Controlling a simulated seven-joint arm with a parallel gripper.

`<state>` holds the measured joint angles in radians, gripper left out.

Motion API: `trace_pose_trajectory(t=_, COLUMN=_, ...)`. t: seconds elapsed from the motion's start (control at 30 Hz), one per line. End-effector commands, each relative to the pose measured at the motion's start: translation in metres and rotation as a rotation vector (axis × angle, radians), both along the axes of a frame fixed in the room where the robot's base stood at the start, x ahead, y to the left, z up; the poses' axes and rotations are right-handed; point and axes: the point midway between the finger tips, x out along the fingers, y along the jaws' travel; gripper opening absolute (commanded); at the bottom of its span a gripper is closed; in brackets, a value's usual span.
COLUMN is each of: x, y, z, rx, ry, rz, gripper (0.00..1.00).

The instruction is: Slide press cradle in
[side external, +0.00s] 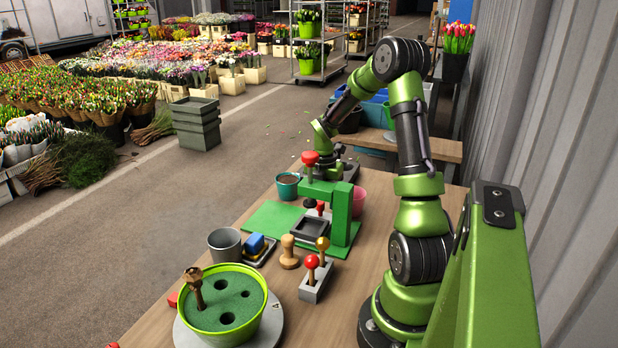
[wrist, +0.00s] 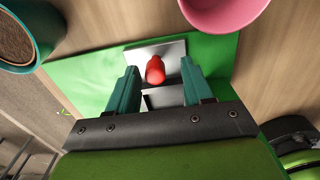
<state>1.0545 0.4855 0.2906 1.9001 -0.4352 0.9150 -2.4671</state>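The green press (side external: 341,210) stands on a green base plate (side external: 270,222) with a red knob (side external: 310,158) on top. A dark, shallow square tray, seemingly the cradle (side external: 309,229), sits at the press's near side. A small red knob (side external: 320,207) shows behind it, under the press arm. In the wrist view, a red knob (wrist: 155,70) stands over a grey metal plate (wrist: 170,48). My gripper (wrist: 157,80) is open, one teal finger on each side of this knob, with gaps visible. In the side view the fingertips are hidden behind the press.
A teal pot (side external: 288,187) and a pink pot (side external: 358,201) flank the press. Nearer are a grey cup (side external: 224,245), a blue stamp (side external: 254,244), a wooden stamp (side external: 289,254), a lever block (side external: 313,283) and a lime foam-filled bowl (side external: 222,305). Wooden table (side external: 345,285) shows between them.

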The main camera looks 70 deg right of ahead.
Motion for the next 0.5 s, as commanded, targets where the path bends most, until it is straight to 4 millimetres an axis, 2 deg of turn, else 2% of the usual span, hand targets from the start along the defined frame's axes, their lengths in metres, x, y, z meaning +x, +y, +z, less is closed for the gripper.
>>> trace_pose_trajectory(t=0.17, x=0.001, y=0.0, z=0.002, rx=-0.001, ry=-0.002, rz=0.001, gripper=0.5)
trace_pose_trajectory(t=0.27, x=0.002, y=-0.001, z=0.011, rx=-0.003, ry=-0.004, rz=0.001, gripper=0.5)
trace_pose_trajectory(t=0.37, x=0.002, y=0.0, z=0.028, rx=-0.004, ry=-0.005, rz=0.0, gripper=0.5)
trace_pose_trajectory(t=0.5, x=0.002, y=-0.001, z=0.062, rx=-0.006, ry=-0.007, rz=0.001, gripper=0.5)
